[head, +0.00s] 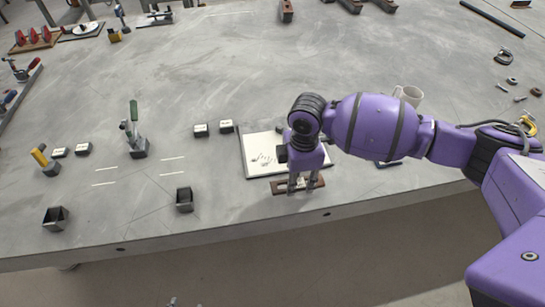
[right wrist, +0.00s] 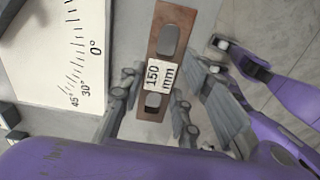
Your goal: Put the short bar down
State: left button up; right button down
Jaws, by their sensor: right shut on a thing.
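The short bar is a brown flat bar (head: 281,189) near the table's front edge in the head view. In the right wrist view the bar (right wrist: 165,75) has slots and a white label reading "150 mm". My right gripper (head: 299,184) points down and is shut on the bar near its middle. In the right wrist view the fingers of the right gripper (right wrist: 155,98) lie on both sides of the bar by the label. I cannot tell whether the bar touches the table. My left gripper is not in view.
A white angle-marked board (head: 256,150) lies just behind the bar, partly hidden by my arm. A small dark open box (head: 184,200) stands to the left, and another (head: 56,218) farther left. A white mug (head: 408,95) stands behind my arm. The table's front edge is close.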

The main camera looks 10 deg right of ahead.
aim_at(298, 180)
jog(key=shift+w+f, duration=0.35)
jog(key=shift+w+d+f, duration=0.1)
jog(key=shift+f, duration=1.45)
jog(key=shift+f, duration=0.15)
jog(key=c, duration=1.3)
grip_release()
jog(key=shift+f, duration=0.1)
notch_tip(298, 180, up, 12)
jog(key=shift+r, duration=0.2)
